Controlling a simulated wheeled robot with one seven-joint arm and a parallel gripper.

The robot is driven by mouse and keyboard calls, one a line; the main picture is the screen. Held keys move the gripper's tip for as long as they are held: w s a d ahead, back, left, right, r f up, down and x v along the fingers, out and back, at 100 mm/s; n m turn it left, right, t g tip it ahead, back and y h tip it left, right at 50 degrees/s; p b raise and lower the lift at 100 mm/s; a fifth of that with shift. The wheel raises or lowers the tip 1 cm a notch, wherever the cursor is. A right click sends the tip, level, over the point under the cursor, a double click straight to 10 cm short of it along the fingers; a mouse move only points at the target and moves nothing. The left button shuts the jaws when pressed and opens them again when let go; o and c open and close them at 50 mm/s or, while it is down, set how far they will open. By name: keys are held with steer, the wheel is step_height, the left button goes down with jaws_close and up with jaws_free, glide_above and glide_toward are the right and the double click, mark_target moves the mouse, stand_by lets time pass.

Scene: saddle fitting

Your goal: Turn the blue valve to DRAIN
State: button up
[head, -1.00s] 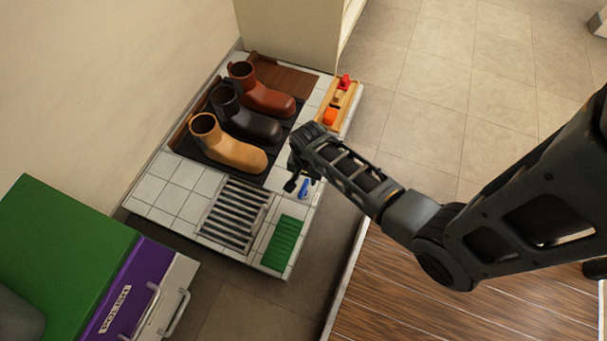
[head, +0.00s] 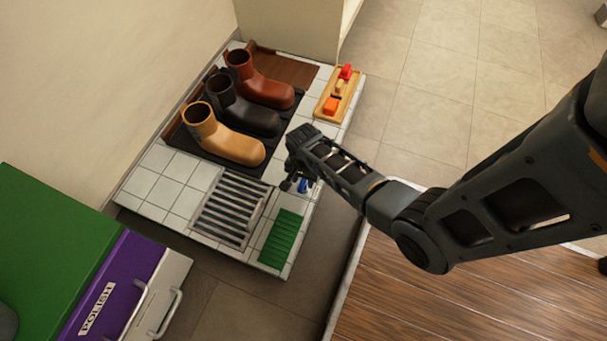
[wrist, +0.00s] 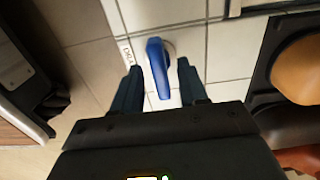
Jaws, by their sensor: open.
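The blue valve (wrist: 158,68) is a lever handle on the white tiles, between and just beyond my fingertips in the wrist view. A small white label stands beside it to the left, partly readable at most. In the head view the blue valve (head: 303,186) shows as a small blue bit beside my gripper, mostly hidden by it. My gripper (wrist: 160,78) is open, with one finger on each side of the lever; I cannot tell whether either finger touches it. My gripper (head: 294,182) points down over the tiled platform in the head view.
The tiled platform (head: 155,212) holds a metal grate (head: 230,208), a green ribbed mat (head: 281,238), several boots in a dark tray and a wooden holder (head: 327,107) with red and orange pieces. A purple and green box (head: 100,285) stands at lower left.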

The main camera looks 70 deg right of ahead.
jaws_close()
steer(key=shift+n, duration=0.3)
stand_by(0.3)
steer(key=shift+r+n+p, duration=0.15)
steer(key=shift+n+p, duration=0.95)
steer(key=shift+n, duration=0.1)
steer(key=n+p, duration=0.2)
steer(key=n, duration=0.3)
steer(key=shift+n, duration=0.3)
steer(key=n+p, duration=0.1)
steer(key=n, duration=0.8)
steer(key=shift+f, duration=0.2)
steer(key=shift+n, duration=0.3)
